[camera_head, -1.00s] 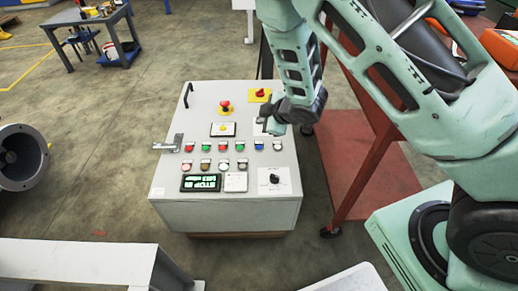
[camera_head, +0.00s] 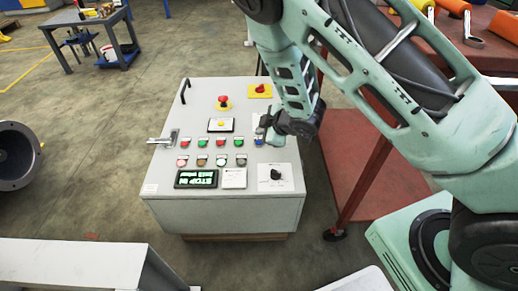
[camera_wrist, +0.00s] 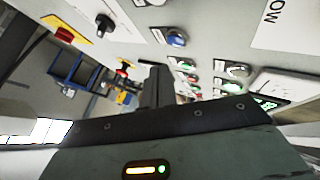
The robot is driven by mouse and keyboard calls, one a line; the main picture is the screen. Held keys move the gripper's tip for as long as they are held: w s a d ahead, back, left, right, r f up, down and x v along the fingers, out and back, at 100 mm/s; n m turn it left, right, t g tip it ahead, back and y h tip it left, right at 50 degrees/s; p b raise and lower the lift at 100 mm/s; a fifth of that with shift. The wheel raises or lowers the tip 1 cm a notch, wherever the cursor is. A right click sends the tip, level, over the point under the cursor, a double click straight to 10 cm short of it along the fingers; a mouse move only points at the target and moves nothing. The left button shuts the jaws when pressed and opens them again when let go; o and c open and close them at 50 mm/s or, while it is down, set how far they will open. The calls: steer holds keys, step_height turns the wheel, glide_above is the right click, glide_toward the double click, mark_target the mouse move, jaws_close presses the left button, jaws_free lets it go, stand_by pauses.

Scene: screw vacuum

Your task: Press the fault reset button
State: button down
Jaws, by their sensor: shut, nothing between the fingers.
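The grey control panel (camera_head: 155,205) stands in the middle of the head view, with two rows of coloured push buttons. A blue button (camera_head: 259,140) is at the right end of the upper row. It also shows in the wrist view (camera_wrist: 176,40). The label for fault reset is too small to read, so I cannot tell for certain which button it is. My gripper (camera_head: 262,133) is shut and empty, right beside the blue button and overlapping its area in the head view. I cannot tell whether they touch. In the wrist view the dark fingers (camera_wrist: 155,86) point toward the panel.
A red mushroom button (camera_head: 224,101) and a red rotary switch (camera_head: 260,89) on a yellow plate sit higher on the panel. A black knob (camera_head: 275,174) and a lit display (camera_head: 196,179) are lower. A metal handle (camera_head: 163,139) sticks out left. A red frame (camera_head: 362,180) stands right.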

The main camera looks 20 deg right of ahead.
steer(key=shift+f+b, duration=0.3)
steer(key=shift+f, duration=0.6)
steer(key=shift+f, duration=0.1)
stand_by(1.2)
steer(key=shift+f, duration=0.3)
steer(key=shift+f+b, duration=0.45)
stand_by(0.6)
stand_by(0.4)
steer(key=shift+r+p, duration=0.8)
steer(key=shift+r, duration=0.1)
step_height(320, 180, up, 5)
steer(key=p, duration=0.4)
